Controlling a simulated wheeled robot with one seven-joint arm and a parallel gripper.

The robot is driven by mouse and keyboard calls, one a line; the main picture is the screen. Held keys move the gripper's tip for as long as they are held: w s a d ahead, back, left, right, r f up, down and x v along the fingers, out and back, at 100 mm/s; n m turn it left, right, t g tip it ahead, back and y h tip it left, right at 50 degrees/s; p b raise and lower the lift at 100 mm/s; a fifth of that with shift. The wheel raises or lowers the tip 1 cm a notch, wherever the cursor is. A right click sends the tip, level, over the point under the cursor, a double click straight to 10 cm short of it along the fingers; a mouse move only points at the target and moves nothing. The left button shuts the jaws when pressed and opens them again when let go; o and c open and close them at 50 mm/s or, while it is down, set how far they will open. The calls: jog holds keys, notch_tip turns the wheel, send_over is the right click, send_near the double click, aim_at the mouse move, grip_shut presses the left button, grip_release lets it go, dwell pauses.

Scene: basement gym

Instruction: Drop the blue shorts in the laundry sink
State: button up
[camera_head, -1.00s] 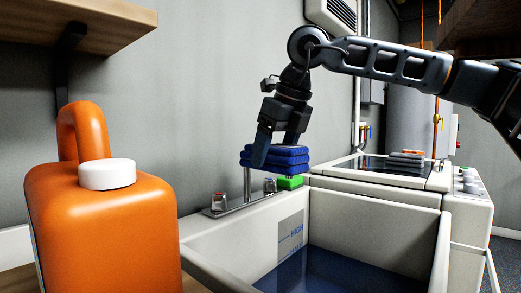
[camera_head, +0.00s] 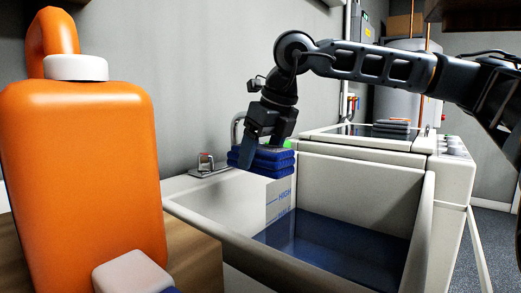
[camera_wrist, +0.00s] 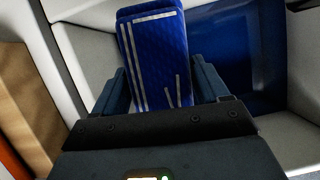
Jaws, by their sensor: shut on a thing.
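The blue shorts (camera_head: 262,160) are a folded blue stack held below my gripper (camera_head: 265,150). In the wrist view the blue shorts (camera_wrist: 155,55) show white stripes between the two fingers of my gripper (camera_wrist: 168,85), which is shut on them. The laundry sink (camera_head: 360,190) is a pale basin with dark blue water (camera_head: 335,240) in it and level marks on its inner wall. The wrist view shows the water to the right of the shorts.
A big orange jug (camera_head: 85,165) with a white cap stands close at the left. A white washer (camera_head: 370,142) with a folded grey stack (camera_head: 392,125) stands behind the sink.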

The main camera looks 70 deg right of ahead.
dwell(0.4)
jog(key=o, duration=1.1)
jog(key=shift+p+v, duration=0.75)
jog(key=shift+v, duration=3.15)
